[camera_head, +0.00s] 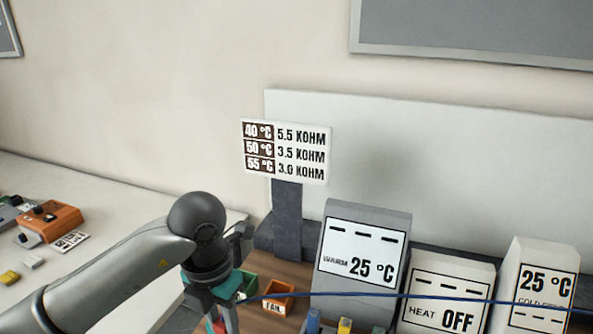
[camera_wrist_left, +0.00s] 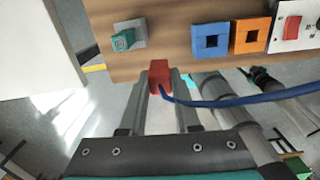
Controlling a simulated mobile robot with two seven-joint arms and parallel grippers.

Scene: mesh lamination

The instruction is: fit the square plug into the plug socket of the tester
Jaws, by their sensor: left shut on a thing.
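In the left wrist view, my left gripper (camera_wrist_left: 160,84) is shut on a small red block-shaped plug (camera_wrist_left: 159,72) with a blue cable (camera_wrist_left: 205,103) running off to the right. The plug is at the near edge of a wooden surface (camera_wrist_left: 175,68). In the head view, my left gripper (camera_head: 222,318) points down at the bottom edge, its tips partly cut off. The blue cable (camera_head: 400,296) crosses the head view to the right. I cannot tell which device is the tester, and I identify no plug socket with certainty. My right gripper is not in view.
Blue (camera_wrist_left: 211,41) and orange (camera_wrist_left: 252,35) square-holed blocks and a teal knob (camera_wrist_left: 123,40) sit on the wooden surface. Boxes reading WARM (camera_head: 362,262), HEAT OFF (camera_head: 445,293) and 25 °C (camera_head: 542,285) stand right of a FAIL bin (camera_head: 275,306). A sign (camera_head: 286,152) stands behind.

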